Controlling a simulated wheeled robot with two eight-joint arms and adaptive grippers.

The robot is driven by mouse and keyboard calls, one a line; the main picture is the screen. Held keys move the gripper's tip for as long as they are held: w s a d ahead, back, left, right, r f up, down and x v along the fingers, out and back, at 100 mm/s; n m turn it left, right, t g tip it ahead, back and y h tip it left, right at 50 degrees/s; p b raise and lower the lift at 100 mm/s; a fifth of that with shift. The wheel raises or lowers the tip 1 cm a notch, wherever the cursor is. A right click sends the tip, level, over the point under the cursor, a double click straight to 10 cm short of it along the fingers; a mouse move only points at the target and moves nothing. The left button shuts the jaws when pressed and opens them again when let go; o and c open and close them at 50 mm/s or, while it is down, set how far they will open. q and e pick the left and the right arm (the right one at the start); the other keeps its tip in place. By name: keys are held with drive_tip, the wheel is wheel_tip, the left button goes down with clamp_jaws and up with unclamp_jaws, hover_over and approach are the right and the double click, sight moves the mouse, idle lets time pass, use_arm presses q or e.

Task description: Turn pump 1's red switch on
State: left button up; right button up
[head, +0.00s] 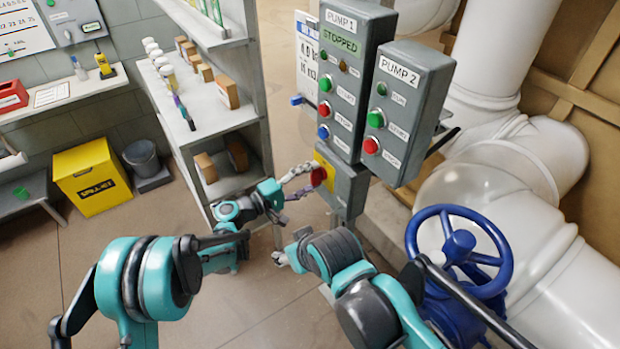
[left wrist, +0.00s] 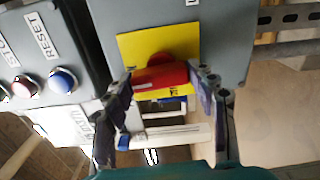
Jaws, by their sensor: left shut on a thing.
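The pump 1 box (head: 360,75) hangs on a post at centre, with a green display reading STOPPED. Below it, a red switch (head: 318,177) sits on a yellow plate (head: 323,160) on a small grey box (head: 350,190). In the left wrist view the red switch (left wrist: 161,76) stands out from its yellow plate (left wrist: 130,48). My left gripper (head: 300,182) is shut on the switch, one finger at each side, as the left wrist view (left wrist: 165,80) shows. My right gripper (head: 282,258) is low, left of the post; its finger gap is unclear.
The pump 2 box (head: 410,110) is to the right of pump 1. A blue handwheel (head: 460,250) and thick white pipes (head: 500,160) fill the right. A shelf (head: 205,120) and a yellow bin (head: 92,177) stand left. Floor (head: 270,300) is clear between my arms.

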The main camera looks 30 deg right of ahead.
use_arm(q)
drive_tip(key=shift+m, duration=0.5)
drive_tip(key=o, duration=1.2)
drive_tip(key=shift+c, duration=0.2)
drive_tip(key=s+a, duration=0.1)
drive_tip(key=a, duration=1.1)
